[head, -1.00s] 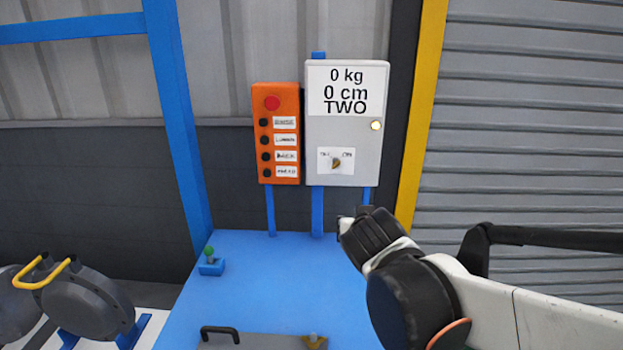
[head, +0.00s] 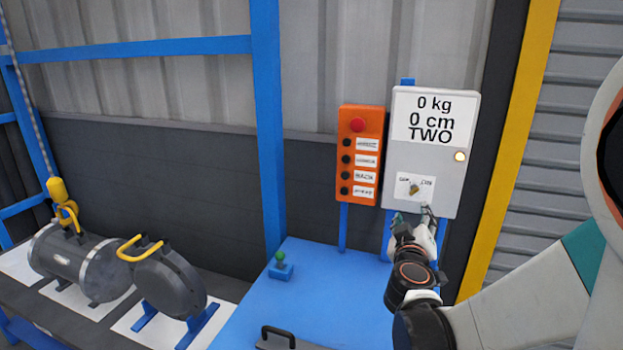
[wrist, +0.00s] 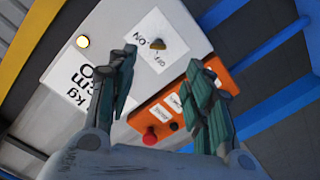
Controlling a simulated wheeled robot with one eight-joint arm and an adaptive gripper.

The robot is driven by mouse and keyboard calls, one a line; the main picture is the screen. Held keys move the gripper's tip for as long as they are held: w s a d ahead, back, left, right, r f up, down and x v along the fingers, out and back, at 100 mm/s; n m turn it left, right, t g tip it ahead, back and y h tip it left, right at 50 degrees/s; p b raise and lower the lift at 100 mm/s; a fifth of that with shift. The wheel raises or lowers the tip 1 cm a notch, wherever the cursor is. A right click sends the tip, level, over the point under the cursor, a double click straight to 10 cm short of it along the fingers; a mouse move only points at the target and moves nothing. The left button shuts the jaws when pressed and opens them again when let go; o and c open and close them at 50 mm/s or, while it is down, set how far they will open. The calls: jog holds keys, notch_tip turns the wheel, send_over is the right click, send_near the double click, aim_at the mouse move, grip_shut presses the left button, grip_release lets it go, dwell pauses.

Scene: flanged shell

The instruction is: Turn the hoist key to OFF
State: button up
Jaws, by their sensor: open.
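The hoist key (head: 414,189) is a small brass-coloured key on a white ON/OFF label, low on the grey control box (head: 455,165). Its exact turn is too small to tell. In the wrist view the key (wrist: 157,44) shows beyond and between my fingertips, with its label around it. My gripper (head: 412,218) is just below the key in the head view, in front of the box's lower edge. In the wrist view my gripper (wrist: 163,60) has its two greenish fingers spread wide, with nothing between them. The fingers look apart from the key.
An orange button panel (head: 360,155) with a red button stands directly left of the box. A lit lamp (head: 460,157) is on the box. The blue table (head: 325,290) below carries a green-topped joystick (head: 280,265). A hoist hook (head: 62,200) and flanged shell (head: 80,260) are at left.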

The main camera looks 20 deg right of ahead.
aim_at(414, 193)
jog(key=shift+n+t, duration=0.3)
jog(key=shift+n, duration=0.6)
jog(key=x, duration=0.4)
jog(key=b+x, duration=0.1)
jog(key=x, duration=0.4)
jog(key=b+x, duration=0.1)
jog(key=x, duration=0.4)
jog(key=shift+w+r, duration=0.25)
jog(key=shift+c, duration=0.6)
jog(key=c, duration=1)
